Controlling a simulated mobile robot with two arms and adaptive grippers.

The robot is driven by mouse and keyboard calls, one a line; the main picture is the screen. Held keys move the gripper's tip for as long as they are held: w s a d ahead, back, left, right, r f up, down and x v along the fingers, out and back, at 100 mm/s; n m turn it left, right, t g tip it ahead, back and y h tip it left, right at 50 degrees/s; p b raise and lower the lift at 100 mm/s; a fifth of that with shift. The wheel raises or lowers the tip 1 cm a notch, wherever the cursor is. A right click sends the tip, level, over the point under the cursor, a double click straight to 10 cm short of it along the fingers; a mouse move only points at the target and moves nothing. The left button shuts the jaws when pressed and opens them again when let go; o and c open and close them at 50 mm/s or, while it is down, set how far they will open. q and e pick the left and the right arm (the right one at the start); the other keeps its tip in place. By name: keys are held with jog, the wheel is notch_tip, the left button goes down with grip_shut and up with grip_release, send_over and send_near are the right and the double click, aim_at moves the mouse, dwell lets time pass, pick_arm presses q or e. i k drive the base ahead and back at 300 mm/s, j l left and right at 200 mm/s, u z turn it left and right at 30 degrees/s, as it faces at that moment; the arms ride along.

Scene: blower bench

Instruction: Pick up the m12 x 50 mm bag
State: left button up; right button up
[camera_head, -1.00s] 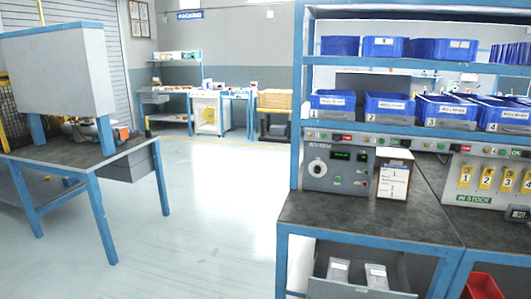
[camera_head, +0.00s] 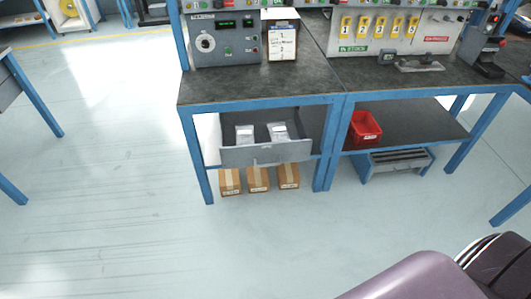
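Two pale bags lie side by side in an open grey drawer (camera_head: 266,154) under the left workbench: a left bag (camera_head: 244,134) and a right bag (camera_head: 278,132). Their labels are too small to read, so I cannot tell which is the m12 x 50 mm bag. The drawer front hides their lower parts. Neither of my grippers is in view. Only a part of my own arm shows at the bottom right, well apart from the drawer.
Several cardboard boxes (camera_head: 258,180) stand below the drawer. A red bin (camera_head: 364,128) sits on the lower shelf to the right, above a grey step stool (camera_head: 398,164). Blue bench legs flank the drawer. The floor (camera_head: 110,190) in front and to the left is clear.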

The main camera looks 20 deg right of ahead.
aim_at(278, 131)
jog(key=i+l+z, duration=0.15)
jog(key=i, duration=0.3)
jog(key=i+l+z, duration=0.1)
jog(key=i+l, duration=0.25)
jog(key=i+l+z, duration=0.15)
jog(key=i, duration=0.4)
jog(key=i+l+z, duration=0.15)
jog(key=i, duration=0.3)
